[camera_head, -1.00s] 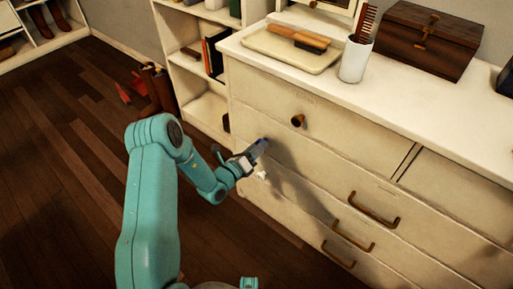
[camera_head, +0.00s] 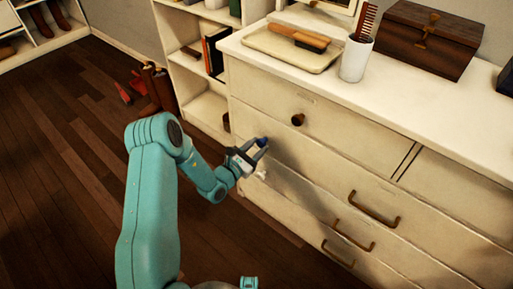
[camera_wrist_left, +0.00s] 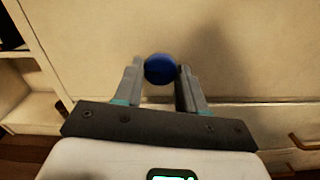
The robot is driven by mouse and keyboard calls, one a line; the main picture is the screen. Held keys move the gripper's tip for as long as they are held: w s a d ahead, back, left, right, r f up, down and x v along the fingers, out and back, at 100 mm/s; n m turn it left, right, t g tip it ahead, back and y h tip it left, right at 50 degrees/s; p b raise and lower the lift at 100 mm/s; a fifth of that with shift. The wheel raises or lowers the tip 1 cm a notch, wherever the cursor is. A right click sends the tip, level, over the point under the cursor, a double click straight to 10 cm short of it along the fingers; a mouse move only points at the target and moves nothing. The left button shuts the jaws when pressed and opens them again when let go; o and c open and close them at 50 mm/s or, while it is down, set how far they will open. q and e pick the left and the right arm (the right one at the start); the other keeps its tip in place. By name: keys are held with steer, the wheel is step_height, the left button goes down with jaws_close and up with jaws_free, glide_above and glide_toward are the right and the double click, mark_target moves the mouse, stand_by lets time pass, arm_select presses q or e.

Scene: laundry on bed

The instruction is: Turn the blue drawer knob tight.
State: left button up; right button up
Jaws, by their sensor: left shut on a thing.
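The blue drawer knob (camera_head: 262,142) sits on the front of the white dresser (camera_head: 330,135), on the left part of a drawer below the top one. In the left wrist view the round blue knob (camera_wrist_left: 160,68) lies between the two grey fingers. My left gripper (camera_head: 254,149) is shut on the knob, one finger on each side, and points at the drawer front. The knob's stem and the drawer face right behind it are hidden. My right gripper does not show.
A brown knob (camera_head: 298,120) is on the drawer above. Brown bar handles (camera_head: 373,210) stick out lower right. A tray with brushes (camera_head: 290,48), a cup with a comb (camera_head: 356,58) and a wooden box (camera_head: 427,38) stand on top. Floor at left is mostly clear.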

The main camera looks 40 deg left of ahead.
arm_select(q)
steer(key=m, duration=0.4)
steer(key=shift+m, duration=0.3)
steer(key=m+b, duration=0.1)
steer(key=m, duration=0.2)
steer(key=shift+m, duration=0.3)
steer(key=m+b, duration=0.1)
steer(key=m, duration=0.3)
steer(key=shift+m+b, duration=0.65)
steer(key=shift+m, duration=1.05)
steer(key=o, duration=1)
steer(key=shift+o, duration=0.2)
steer(key=s+a+p, duration=0.1)
steer(key=s+p, duration=0.1)
steer(key=s, duration=1.4)
steer(key=shift+s+a, duration=0.15)
